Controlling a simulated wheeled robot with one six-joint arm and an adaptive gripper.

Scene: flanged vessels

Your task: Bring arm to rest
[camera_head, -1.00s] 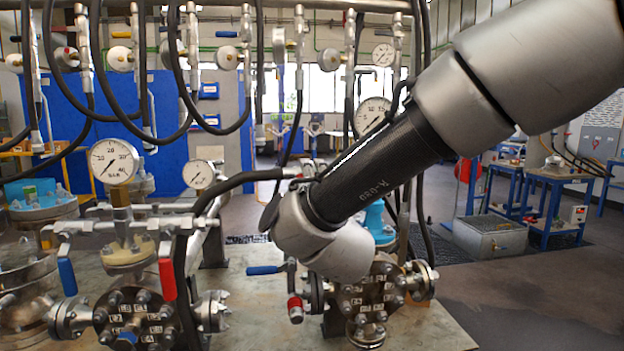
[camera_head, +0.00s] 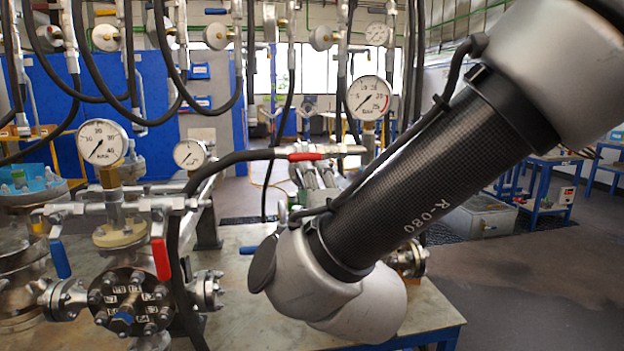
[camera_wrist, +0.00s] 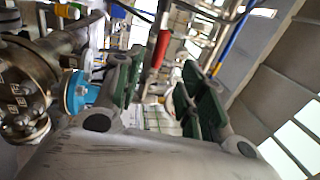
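My arm (camera_head: 400,185) reaches down from the upper right in the head view, over the bench. Its silver lower joint (camera_head: 320,285) covers most of a flanged vessel on the bench. My gripper is hidden in the head view. In the wrist view my gripper (camera_wrist: 162,78) shows two grey fingers with green pads, standing apart with background visible between them. I see nothing held. A dark flanged vessel (camera_wrist: 25,85) and a blue fitting (camera_wrist: 77,92) show left of the fingers.
A flanged vessel (camera_head: 130,305) with a pressure gauge (camera_head: 102,142) stands at the bench's left. A red-handled valve (camera_head: 305,157) and a gauge (camera_head: 370,97) are behind my arm. Black hoses (camera_head: 215,105) hang above. The floor (camera_head: 540,280) at right is clear.

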